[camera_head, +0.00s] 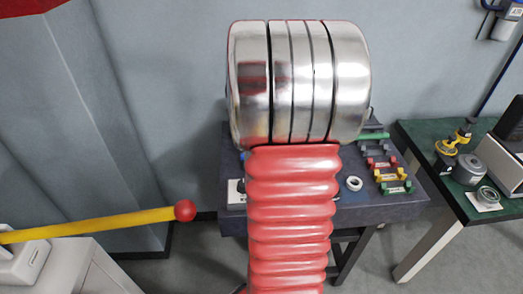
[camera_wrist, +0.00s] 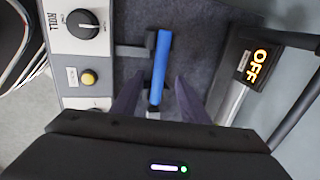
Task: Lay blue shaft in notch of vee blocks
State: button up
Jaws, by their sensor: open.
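In the wrist view the blue shaft (camera_wrist: 163,55) lies lengthwise, pointing slightly away from me, over a dark surface. A dark grey block (camera_wrist: 130,51) sits against its far part, and a small grey piece (camera_wrist: 153,115) shows at its near end. These may be the vee blocks; I cannot make out a notch or whether the shaft sits in one. My gripper (camera_wrist: 159,80) is open, with one finger on each side of the shaft's near part and gaps between.
A control panel with a knob (camera_wrist: 83,22) and a yellow button (camera_wrist: 88,77) is at left in the wrist view; an OFF display (camera_wrist: 253,65) is at right. The head view shows a dark bench (camera_head: 360,213) with a white ring (camera_head: 354,184) and coloured pieces.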

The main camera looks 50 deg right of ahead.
jog(key=v, duration=0.8)
jog(key=shift+r, duration=0.25)
jog(key=shift+s+a, duration=0.1)
dwell(0.6)
